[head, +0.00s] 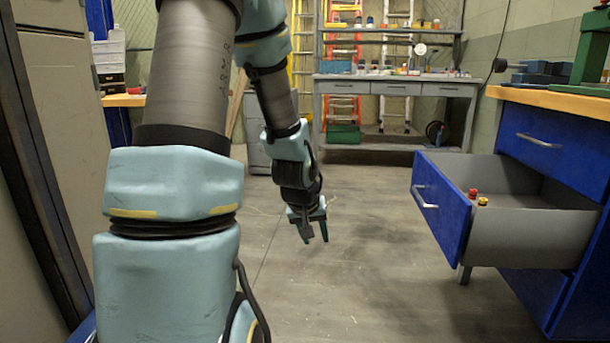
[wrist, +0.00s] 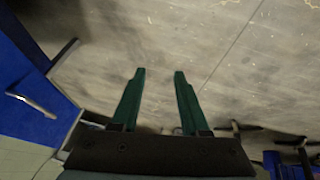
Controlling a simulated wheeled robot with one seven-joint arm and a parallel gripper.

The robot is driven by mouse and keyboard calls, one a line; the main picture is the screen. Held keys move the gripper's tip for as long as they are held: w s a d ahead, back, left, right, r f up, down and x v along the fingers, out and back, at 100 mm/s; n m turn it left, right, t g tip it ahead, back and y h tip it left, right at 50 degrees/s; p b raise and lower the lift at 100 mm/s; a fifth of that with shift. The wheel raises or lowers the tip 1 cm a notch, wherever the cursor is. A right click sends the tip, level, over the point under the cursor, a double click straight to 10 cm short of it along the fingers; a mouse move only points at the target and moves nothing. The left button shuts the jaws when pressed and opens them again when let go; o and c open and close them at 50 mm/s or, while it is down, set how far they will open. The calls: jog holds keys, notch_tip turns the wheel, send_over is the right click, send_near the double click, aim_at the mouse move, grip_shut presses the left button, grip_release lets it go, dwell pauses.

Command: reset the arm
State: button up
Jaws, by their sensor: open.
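My gripper (head: 316,231) hangs at the end of my bent arm in the head view, pointing down over the bare floor. It is left of the open blue drawer and apart from it. In the wrist view my gripper (wrist: 156,75) shows two green fingers spread wide, with only concrete floor between them. Nothing is held.
An open blue drawer (head: 440,205) juts out at the right, with a red and a yellow item inside; its blue front also shows in the wrist view (wrist: 30,85). A grey workbench (head: 395,78) with shelves and ladders stand at the back. The middle floor is clear.

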jog(key=s+a+r+g+y, duration=0.25)
jog(key=s+a+r, duration=0.25)
jog(key=s+a, duration=0.6)
jog(key=w+p+v, duration=0.2)
jog(key=p+v, duration=1.6)
jog(key=w+d+r+p+v, duration=0.1)
jog(key=w+p+v, duration=0.2)
jog(key=p+v, duration=1.5)
jog(key=shift+w+d+m+g+p, duration=0.2)
jog(key=shift+w+m+g+p, duration=0.15)
jog(key=shift+p, duration=0.1)
